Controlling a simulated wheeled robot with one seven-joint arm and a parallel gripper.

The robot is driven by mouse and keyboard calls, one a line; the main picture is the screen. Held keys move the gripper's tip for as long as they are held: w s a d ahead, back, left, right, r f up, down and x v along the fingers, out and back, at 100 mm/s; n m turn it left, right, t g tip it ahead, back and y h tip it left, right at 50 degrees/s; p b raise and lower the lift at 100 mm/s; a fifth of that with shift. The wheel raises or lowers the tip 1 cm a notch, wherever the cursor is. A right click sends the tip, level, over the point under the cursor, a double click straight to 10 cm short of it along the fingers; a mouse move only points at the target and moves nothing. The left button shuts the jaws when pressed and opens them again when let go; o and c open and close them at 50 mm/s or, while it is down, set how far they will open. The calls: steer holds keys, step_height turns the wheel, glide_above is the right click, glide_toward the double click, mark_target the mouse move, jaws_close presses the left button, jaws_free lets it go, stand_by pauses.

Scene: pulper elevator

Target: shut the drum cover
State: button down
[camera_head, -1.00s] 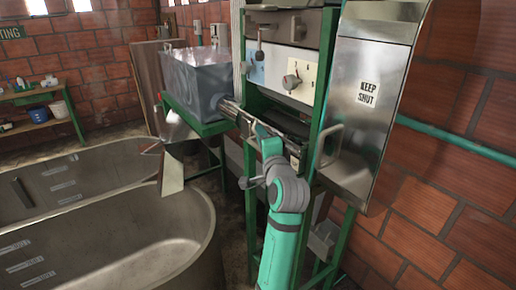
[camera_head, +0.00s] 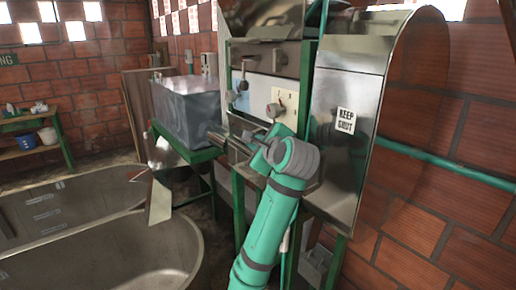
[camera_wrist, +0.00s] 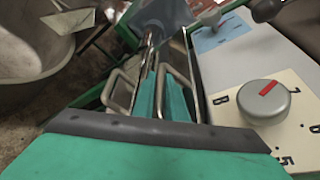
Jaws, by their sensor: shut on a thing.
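The drum cover (camera_head: 340,150) is a tall curved sheet of shiny metal with a KEEP SHUT label. It stands swung out to the right of the green-framed machine (camera_head: 265,85). Its left edge and handle are hidden behind my arm in the head view. My gripper (camera_head: 222,137) reaches left along the machine's front, below the dial panel. In the wrist view, my gripper (camera_wrist: 150,50) has its narrow metal fingers close together. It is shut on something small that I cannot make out.
A dial (camera_wrist: 265,100) on a numbered plate is close on the right in the wrist view. A grey metal box (camera_head: 187,110) stands on a green stand to the left. Large metal tubs (camera_head: 125,255) fill the lower left. A green pipe (camera_head: 430,160) runs along the brick wall.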

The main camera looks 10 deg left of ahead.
steer(key=shift+w+d+r+m+g, duration=0.1)
steer(key=shift+w+d+m+g, duration=0.25)
steer(key=shift+m, duration=0.15)
steer(key=c, duration=2.1)
jaws_free()
steer(key=shift+a, duration=0.1)
steer(key=shift+s+r, duration=0.15)
